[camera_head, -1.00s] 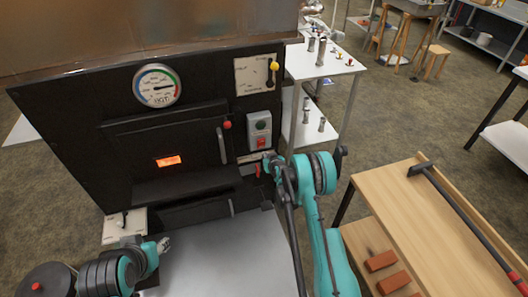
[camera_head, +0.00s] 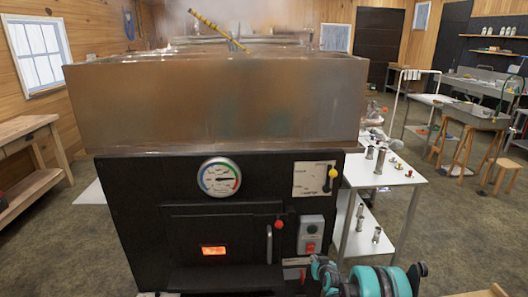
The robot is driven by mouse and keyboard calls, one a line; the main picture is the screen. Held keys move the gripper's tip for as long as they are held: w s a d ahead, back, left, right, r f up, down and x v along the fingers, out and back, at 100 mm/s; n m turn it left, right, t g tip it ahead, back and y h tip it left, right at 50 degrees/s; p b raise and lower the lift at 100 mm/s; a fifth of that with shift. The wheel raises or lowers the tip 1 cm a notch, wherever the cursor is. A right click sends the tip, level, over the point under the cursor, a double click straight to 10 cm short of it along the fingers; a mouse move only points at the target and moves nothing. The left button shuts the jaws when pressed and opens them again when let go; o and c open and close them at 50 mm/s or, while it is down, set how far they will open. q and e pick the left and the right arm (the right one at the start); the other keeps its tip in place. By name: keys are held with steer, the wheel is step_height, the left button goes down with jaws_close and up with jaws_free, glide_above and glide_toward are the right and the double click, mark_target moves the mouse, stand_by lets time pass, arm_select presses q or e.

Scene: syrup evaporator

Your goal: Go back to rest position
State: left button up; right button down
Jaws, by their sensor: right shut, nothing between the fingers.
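My right arm shows at the bottom, right of centre, with teal and dark joints. My right gripper (camera_head: 322,270) is at the lower edge, in front of the lower right corner of the evaporator's black front (camera_head: 160,215). It is shut with nothing held, and partly cut off by the frame. My left gripper is out of view. The evaporator carries a round gauge (camera_head: 219,177), a door handle with a red knob (camera_head: 269,245), a glowing orange window (camera_head: 214,250), and a button box (camera_head: 310,235) with green and red buttons.
A steaming copper pan (camera_head: 220,100) tops the evaporator. A white side table (camera_head: 400,178) with metal cylinders stands to its right. A wooden bench (camera_head: 25,128) is at the left. A wooden table corner (camera_head: 480,294) shows at lower right. Floor is open at right.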

steer(key=s+a+r+g, duration=0.1)
steer(key=s+a+r, duration=0.1)
steer(key=s+r, duration=0.8)
steer(key=s+a+r+g, duration=0.1)
steer(key=s+a+r, duration=0.1)
steer(key=s+r, duration=0.75)
steer(key=s+a+r+g, duration=0.1)
steer(key=s+g, duration=0.1)
steer(key=s, duration=2.1)
steer(key=shift+s+a+r+g+h, duration=0.25)
steer(key=shift+r+g+h, duration=0.05)
